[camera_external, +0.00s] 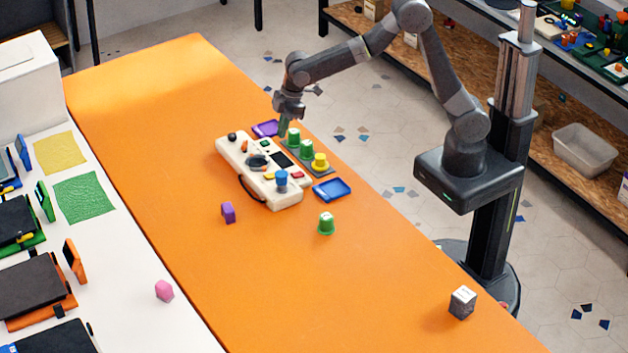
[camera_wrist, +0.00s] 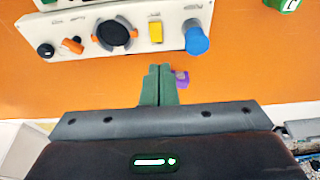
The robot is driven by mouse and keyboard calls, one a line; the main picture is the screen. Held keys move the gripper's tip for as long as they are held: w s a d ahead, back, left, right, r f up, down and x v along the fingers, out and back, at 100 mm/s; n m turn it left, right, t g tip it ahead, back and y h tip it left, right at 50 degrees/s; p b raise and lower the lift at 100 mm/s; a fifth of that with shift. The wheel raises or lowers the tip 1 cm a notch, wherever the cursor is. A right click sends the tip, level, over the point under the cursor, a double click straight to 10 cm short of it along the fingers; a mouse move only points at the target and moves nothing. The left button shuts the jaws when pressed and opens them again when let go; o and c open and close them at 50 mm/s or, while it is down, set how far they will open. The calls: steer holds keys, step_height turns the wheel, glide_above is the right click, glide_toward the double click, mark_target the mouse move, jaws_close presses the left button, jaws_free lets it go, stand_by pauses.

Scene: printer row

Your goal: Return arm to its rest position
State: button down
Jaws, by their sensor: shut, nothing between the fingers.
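My arm reaches over the orange table (camera_external: 150,110) from its column at the right. My gripper (camera_external: 284,128) hangs above the far side of the cream control panel (camera_external: 240,158), near the green knobs. In the wrist view its green fingers (camera_wrist: 160,86) are together with nothing between them. The panel also shows at the top of the wrist view (camera_wrist: 70,36), with a blue knob (camera_wrist: 196,38), a yellow switch and a dark dial. A purple block (camera_wrist: 182,77) shows just behind the fingertips.
A purple tray (camera_external: 266,128), a blue tray (camera_external: 332,189) and a yellow knob (camera_external: 320,160) lie by the panel. A green cup-like piece (camera_external: 326,224), a purple block (camera_external: 228,212) and a grey cube (camera_external: 462,302) stand on the table. The front middle is clear.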

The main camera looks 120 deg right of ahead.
steer(key=p, duration=0.1)
glide_above(272, 174)
steer(key=a, duration=0.1)
step_height(272, 174, down, 9)
steer(key=shift+f, duration=0.1)
steer(key=c, duration=2.2)
jaws_free()
steer(key=c, duration=1.8)
jaws_free()
steer(key=shift+s, duration=0.1)
steer(key=shift+o, duration=1.4)
steer(key=shift+s+d+r+b, duration=0.1)
steer(key=shift+s+r+b, duration=0.05)
steer(key=shift+r+b, duration=0.2)
steer(key=s+r+t+b, duration=0.1)
steer(key=s+r+b, duration=0.4)
steer(key=r, duration=0.2)
steer(key=x, duration=0.9)
steer(key=p+x, duration=0.1)
steer(key=x, duration=0.3)
steer(key=shift+d+f, duration=0.15)
steer(key=shift+d, duration=0.15)
